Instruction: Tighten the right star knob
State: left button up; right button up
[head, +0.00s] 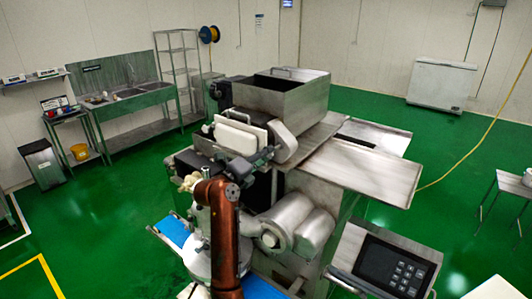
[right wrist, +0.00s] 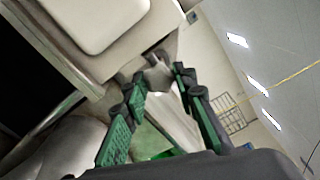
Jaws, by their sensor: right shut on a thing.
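The encrusting machine (head: 290,215) fills the middle of the head view, with a white cover block (head: 240,137) under its hopper. My right gripper (head: 263,156) is at the right end below this cover, at the end of my copper-coloured arm. In the right wrist view, its green-padded fingers (right wrist: 158,80) are on both sides of a small grey piece, the right star knob (right wrist: 157,74), and shut on it. The knob's star shape is mostly hidden by the fingers and too small to make out. A dark knob (head: 206,129) shows at the cover's left end. My left gripper is not in view.
The steel hopper (head: 280,95) rises behind the cover. A flat steel tray (head: 365,170) juts out to the right. A control panel (head: 390,268) stands front right, and a blue conveyor belt (head: 173,230) is low on the left. Green floor is clear around the machine.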

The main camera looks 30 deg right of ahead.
dwell(0.4)
jog(key=o, duration=1.2)
jog(key=v, duration=0.7)
jog(key=shift+a, duration=0.3)
